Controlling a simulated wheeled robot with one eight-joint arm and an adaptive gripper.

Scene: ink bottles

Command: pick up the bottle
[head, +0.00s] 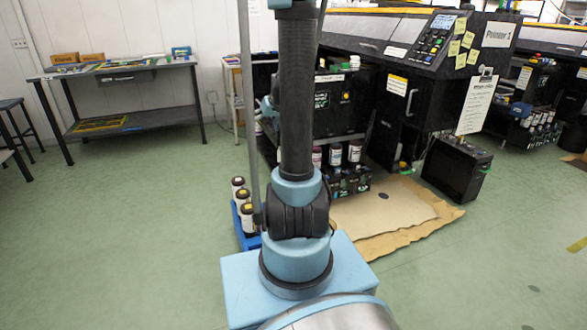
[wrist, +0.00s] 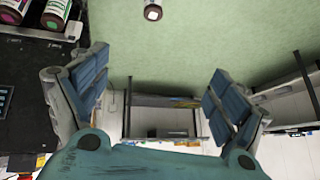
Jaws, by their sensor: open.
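Several bottles are in view, and I cannot tell which one the task means. In the head view, white bottles with dark caps (head: 248,214) stand in a blue crate (head: 247,240) on the floor, left of my arm. More white bottles (head: 335,154) stand under the printer, right of my arm. In the wrist view, a single bottle (wrist: 153,12) shows at the top edge, and dark bottles (wrist: 60,12) lie at the upper left. My gripper (wrist: 155,88) is open, its fingers wide apart with nothing between them. In the head view my arm hides it.
A large black printer (head: 415,60) fills the right, with a black box (head: 456,168) beside it. Brown cardboard (head: 385,215) lies on the floor. A table (head: 125,72) stands at the back left.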

